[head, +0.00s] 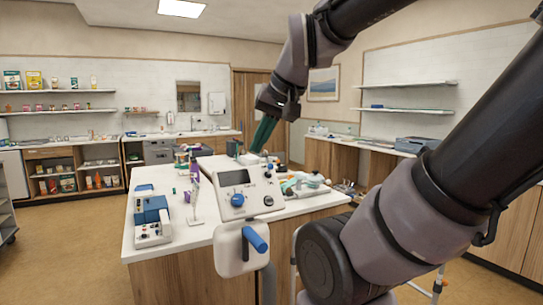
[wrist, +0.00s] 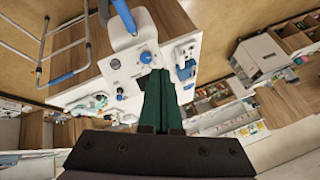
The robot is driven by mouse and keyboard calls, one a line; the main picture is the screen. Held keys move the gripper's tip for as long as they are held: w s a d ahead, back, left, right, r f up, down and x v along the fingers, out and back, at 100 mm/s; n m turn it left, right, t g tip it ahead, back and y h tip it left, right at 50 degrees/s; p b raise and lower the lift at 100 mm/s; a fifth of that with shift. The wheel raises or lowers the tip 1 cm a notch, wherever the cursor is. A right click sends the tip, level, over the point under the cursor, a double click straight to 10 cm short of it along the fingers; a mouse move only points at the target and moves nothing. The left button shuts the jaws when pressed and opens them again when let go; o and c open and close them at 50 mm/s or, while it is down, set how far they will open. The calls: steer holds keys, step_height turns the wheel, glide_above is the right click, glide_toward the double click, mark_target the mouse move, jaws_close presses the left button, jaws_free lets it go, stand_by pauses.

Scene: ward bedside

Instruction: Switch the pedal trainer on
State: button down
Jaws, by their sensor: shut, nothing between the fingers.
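The pedal trainer (head: 249,180) is a white console at the table's front edge, with a dark display, a large blue knob (head: 238,200) and a smaller control (head: 268,200). A white crank housing (head: 230,250) with a blue handle (head: 257,240) hangs below it. In the wrist view the blue knob (wrist: 146,57) and blue handle (wrist: 124,15) show beyond my fingertips. My gripper (head: 258,150) has green fingers, shut and empty, pointing down above and behind the console. In the wrist view my gripper (wrist: 158,72) covers part of the console; I cannot tell whether it touches.
A blue and white device (head: 152,220) stands on the white table (head: 197,233), left of the trainer. A purple and white stand (head: 193,200) is nearby. A metal frame with blue grips (wrist: 62,77) stands beside the table. Floor at left is clear.

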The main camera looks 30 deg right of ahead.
steer(key=w+d+r+g, duration=0.2)
steer(key=w+d+r, duration=0.25)
steer(key=w, duration=0.45)
steer(key=w+d+f+g+y, duration=0.2)
steer(key=w+d+g, duration=0.2)
steer(key=w+d, duration=1.4)
steer(key=shift+w, duration=0.5)
steer(key=shift+f, duration=0.1)
glide_toward(268, 171)
steer(key=w+f, duration=0.2)
steer(key=f, duration=0.1)
steer(key=shift+a, duration=0.15)
steer(key=shift+s+a+f, duration=0.3)
steer(key=shift+s+f, duration=0.05)
steer(key=shift+f, duration=0.15)
